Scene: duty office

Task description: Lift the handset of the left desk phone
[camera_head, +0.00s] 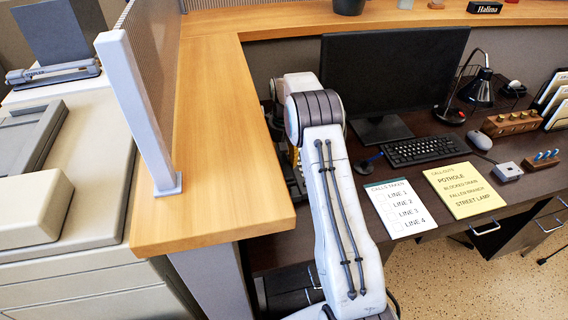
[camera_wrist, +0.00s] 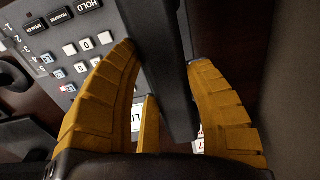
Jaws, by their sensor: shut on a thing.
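The desk phone (camera_wrist: 88,22) shows in the wrist view as a grey body with white number keys and dark labelled keys such as HOLD and SPEAKER. Its dark handset (camera_wrist: 176,105) runs lengthwise through the middle of that view. My gripper (camera_wrist: 163,58) has its yellow fingers on either side of the handset and is shut on it. I cannot tell whether the handset is clear of the phone's cradle. In the head view my white arm covers most of the phone; a dark part of it (camera_head: 293,182) shows left of the arm.
A wooden counter (camera_head: 215,120) with an upright panel stands close left of my arm. A monitor (camera_head: 392,75), keyboard (camera_head: 428,150), mouse (camera_head: 479,141), lamp (camera_head: 478,90) and two paper sheets, white (camera_head: 398,208) and yellow (camera_head: 464,190), are on the dark desk to the right.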

